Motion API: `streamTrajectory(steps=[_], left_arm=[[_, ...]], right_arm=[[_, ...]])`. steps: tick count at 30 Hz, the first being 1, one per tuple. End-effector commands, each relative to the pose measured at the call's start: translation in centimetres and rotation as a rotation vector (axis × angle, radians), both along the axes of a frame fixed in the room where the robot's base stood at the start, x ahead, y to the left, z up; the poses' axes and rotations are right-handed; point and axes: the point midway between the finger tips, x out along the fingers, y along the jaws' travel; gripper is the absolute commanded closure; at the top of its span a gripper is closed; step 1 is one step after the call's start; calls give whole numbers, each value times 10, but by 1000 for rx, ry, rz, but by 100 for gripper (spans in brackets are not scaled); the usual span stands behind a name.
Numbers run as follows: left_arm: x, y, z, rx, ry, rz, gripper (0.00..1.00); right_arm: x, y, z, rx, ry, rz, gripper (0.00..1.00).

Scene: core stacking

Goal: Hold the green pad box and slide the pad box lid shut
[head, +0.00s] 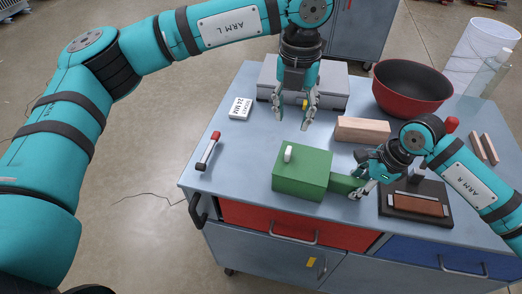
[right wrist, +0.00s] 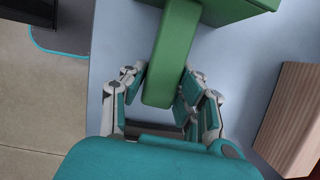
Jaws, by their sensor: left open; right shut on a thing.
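The green pad box (head: 300,177) sits near the front middle of the table. A white knob (head: 288,153) stands on the left part of its top. A narrow green bar (head: 343,183) sticks out from its right side; it shows larger in the right wrist view (right wrist: 174,55). I cannot tell where the lid's edge lies or how far it is slid. My right gripper (head: 358,187) is shut on this bar, with fingers on both sides of it in the right wrist view (right wrist: 163,85). My left gripper (head: 292,119) is open and empty, above the table behind the box.
A grey case (head: 333,92) lies behind my left gripper. A red-and-black bowl (head: 412,88), a wooden block (head: 361,130) and a black tray (head: 440,187) are on the right. A small white sign (head: 240,108) and a red-handled tool (head: 208,151) lie left.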

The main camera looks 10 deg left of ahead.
Motion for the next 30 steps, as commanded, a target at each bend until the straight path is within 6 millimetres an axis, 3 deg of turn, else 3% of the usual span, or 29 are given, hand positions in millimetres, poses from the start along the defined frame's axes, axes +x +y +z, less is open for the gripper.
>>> streamTrajectory(steps=[2, 3, 9, 20, 30], left_arm=[[0, 0, 0, 0, 0, 0, 60], [0, 0, 0, 0, 0, 0, 60], [0, 0, 0, 0, 0, 0, 60], [0, 0, -1, 0, 0, 0, 60], [0, 0, -1, 0, 0, 0, 60]], right_arm=[[0, 0, 0, 0, -1, -1, 100], [0, 0, 0, 0, -1, -1, 70], [0, 0, 0, 0, -1, -1, 44], [1, -2, 6, -1, -2, -2, 44], [0, -22, 69, 0, -6, -1, 44]])
